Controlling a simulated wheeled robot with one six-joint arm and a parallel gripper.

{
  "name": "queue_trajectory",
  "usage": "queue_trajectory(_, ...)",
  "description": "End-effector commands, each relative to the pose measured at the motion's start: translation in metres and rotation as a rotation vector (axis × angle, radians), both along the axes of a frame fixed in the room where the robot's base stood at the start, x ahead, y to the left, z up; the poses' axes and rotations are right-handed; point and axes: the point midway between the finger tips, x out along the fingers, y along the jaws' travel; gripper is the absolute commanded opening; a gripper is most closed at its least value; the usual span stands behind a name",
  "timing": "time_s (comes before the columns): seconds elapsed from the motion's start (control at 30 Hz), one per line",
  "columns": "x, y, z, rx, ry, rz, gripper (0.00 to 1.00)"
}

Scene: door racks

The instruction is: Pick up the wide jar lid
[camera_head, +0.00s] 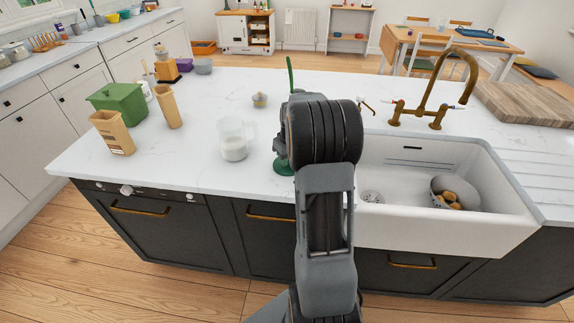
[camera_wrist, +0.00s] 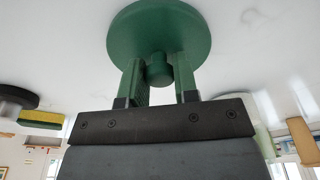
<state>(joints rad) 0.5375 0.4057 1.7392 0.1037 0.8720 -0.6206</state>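The wide jar lid is a flat green disc with a round knob (camera_wrist: 159,70). In the wrist view its disc (camera_wrist: 160,28) fills the top middle. In the head view a part of the lid (camera_head: 284,169) shows on the white counter, left of my arm, which hides the rest. My gripper (camera_wrist: 159,80) reaches down to it, with one green finger on each side of the knob. The fingers are very close to the knob. I cannot tell whether they press on it.
A clear jug (camera_head: 234,140) stands left of the lid, and a small pot (camera_head: 260,100) behind it. A green bin (camera_head: 120,103) and tan containers (camera_head: 113,134) stand further left. The white sink (camera_head: 390,215) is to the right, with a brass tap (camera_head: 438,95) behind it.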

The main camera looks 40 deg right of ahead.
Motion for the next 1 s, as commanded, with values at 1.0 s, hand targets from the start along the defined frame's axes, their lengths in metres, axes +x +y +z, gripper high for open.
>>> queue_trajectory(1.0, 0.0, 0.036, 0.073, -0.003, -0.006, 0.005, 0.04)
